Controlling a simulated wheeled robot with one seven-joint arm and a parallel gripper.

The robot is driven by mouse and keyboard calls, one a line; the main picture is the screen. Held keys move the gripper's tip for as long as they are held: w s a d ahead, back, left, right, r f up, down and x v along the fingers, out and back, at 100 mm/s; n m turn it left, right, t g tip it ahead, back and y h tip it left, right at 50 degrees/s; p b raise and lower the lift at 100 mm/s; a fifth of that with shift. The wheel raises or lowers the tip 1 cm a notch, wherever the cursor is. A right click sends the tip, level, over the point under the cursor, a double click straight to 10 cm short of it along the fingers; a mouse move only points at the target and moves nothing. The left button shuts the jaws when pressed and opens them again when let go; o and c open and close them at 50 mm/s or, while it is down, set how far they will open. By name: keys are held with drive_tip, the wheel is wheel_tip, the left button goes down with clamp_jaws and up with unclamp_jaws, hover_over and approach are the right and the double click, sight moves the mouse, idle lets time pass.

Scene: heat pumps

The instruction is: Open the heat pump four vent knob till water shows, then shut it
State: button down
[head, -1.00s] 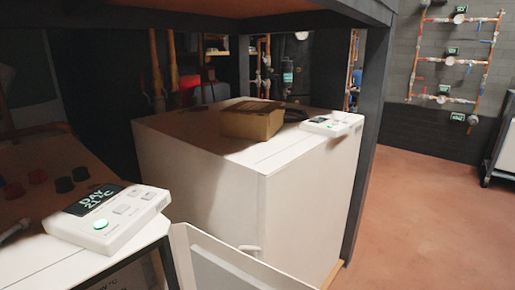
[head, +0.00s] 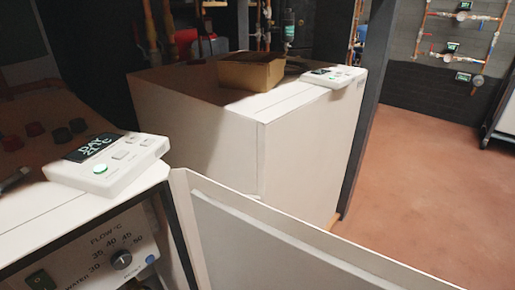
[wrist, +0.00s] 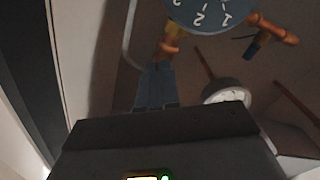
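In the wrist view a dark block (wrist: 160,128) that seems to be part of my gripper fills the lower middle; no clear pair of fingertips shows, so its opening cannot be told. A blue-grey piece (wrist: 155,88) stands just beyond it, below a copper fitting (wrist: 168,45). A dark blue gauge face (wrist: 212,10) is cut off at the top edge. A small blue-tipped fitting (wrist: 258,46) is at upper right. No thing is clearly marked as the heat pump four vent knob, and no water is visible. My gripper is not in the head view.
In the head view, a near white unit (head: 35,228) carries a controller (head: 107,163), with a flow dial (head: 121,259) below. An open white panel (head: 270,240) juts right. Another white unit (head: 190,130) bears a cardboard box (head: 250,71). Red floor (head: 430,170) is clear at right.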

drive_tip(key=shift+a, duration=0.1)
drive_tip(key=shift+f, duration=0.2)
drive_tip(key=p+v, duration=0.2)
drive_tip(key=v, duration=0.4)
drive_tip(key=shift+f, duration=0.1)
idle(0.3)
